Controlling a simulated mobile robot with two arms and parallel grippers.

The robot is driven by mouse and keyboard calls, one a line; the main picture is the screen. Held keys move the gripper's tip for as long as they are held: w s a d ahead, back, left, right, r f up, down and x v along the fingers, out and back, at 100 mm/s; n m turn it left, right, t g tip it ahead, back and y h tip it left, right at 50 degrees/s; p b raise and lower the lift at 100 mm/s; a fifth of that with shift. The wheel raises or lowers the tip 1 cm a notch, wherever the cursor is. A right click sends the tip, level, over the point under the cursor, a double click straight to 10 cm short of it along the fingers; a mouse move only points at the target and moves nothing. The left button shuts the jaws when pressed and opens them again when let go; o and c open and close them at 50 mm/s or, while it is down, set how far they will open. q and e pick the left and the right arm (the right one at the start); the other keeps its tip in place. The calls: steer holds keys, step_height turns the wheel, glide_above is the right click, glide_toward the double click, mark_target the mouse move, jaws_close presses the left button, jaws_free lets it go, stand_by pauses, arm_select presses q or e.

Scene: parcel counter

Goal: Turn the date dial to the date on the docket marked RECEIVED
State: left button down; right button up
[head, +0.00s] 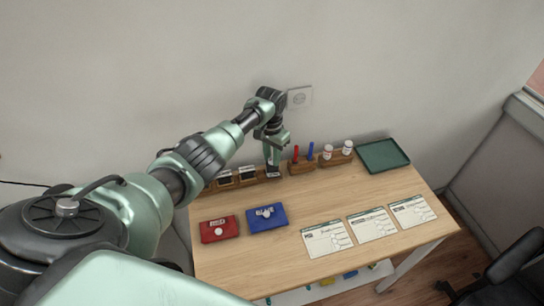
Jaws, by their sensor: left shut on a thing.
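My left gripper (272,162) points down at the back edge of the table. It is shut on the top of a small dark stamp-like block (273,174) with a pale label. The block is upright at the wooden rack; I cannot tell whether it is seated in it or lifted. A date dial cannot be made out at this size, and the fingers may hide it. Three dockets lie in a row at the front right: a left one (327,240), a middle one (371,225) and a right one (412,211). Their words and dates are too small to read. My right gripper is not in view.
Two more labelled blocks (225,179) (248,175) stand to the left in the rack. Red (220,229) and blue (266,218) pads lie in front. Red and blue pens (310,152) and white bottles (347,147) stand right. A green tray (383,155) is at the back right. The table's middle is clear.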

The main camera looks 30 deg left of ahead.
mark_target(272, 159)
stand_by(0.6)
arm_select(q)
steer(key=c, duration=1.2)
jaws_free()
steer(key=shift+o, duration=0.2)
steer(key=shift+r+b, duration=0.4)
steer(key=shift+r, duration=3.55)
